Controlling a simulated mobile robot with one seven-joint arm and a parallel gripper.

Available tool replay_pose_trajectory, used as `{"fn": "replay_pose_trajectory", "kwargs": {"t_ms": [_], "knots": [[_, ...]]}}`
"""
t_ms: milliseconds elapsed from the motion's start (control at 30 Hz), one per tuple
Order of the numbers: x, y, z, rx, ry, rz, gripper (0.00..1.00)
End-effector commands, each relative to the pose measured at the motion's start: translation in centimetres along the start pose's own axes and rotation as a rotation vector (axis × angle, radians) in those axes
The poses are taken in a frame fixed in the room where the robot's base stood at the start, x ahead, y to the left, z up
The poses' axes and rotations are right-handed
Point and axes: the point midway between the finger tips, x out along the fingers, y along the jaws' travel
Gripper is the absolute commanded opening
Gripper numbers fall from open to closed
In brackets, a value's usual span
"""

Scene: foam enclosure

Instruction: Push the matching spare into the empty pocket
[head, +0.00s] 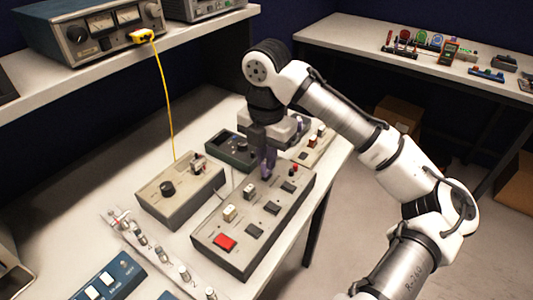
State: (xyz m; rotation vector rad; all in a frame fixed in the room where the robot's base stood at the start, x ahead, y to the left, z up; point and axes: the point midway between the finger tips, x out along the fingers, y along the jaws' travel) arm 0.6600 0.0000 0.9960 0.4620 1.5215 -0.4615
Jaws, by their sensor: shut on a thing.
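A long grey panel box (238,258) lies on the white bench. It carries a red square button (225,243), two pale switches (230,212) and several dark rectangles (272,208). I cannot tell which dark rectangle is an empty pocket and which is a fitted part. My gripper (268,168) points down over the far end of this box, its purple-grey fingers shut on a small part. The fingers hide that part, so its shape and colour cannot be told, nor whether it touches the box.
Another pale panel (318,150) lies at the far right. A strip of clear fittings (161,254) lies front left. A yellow cable (168,110) hangs from the shelf.

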Motion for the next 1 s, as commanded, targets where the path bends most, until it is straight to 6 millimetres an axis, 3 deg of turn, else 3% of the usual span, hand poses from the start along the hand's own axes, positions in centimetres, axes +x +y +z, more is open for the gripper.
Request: {"fn": "replay_pose_trajectory", "kwargs": {"t_ms": [1000], "knots": [[2.6, 0.0, 0.0, -0.001, 0.001, -0.001, 0.00]]}}
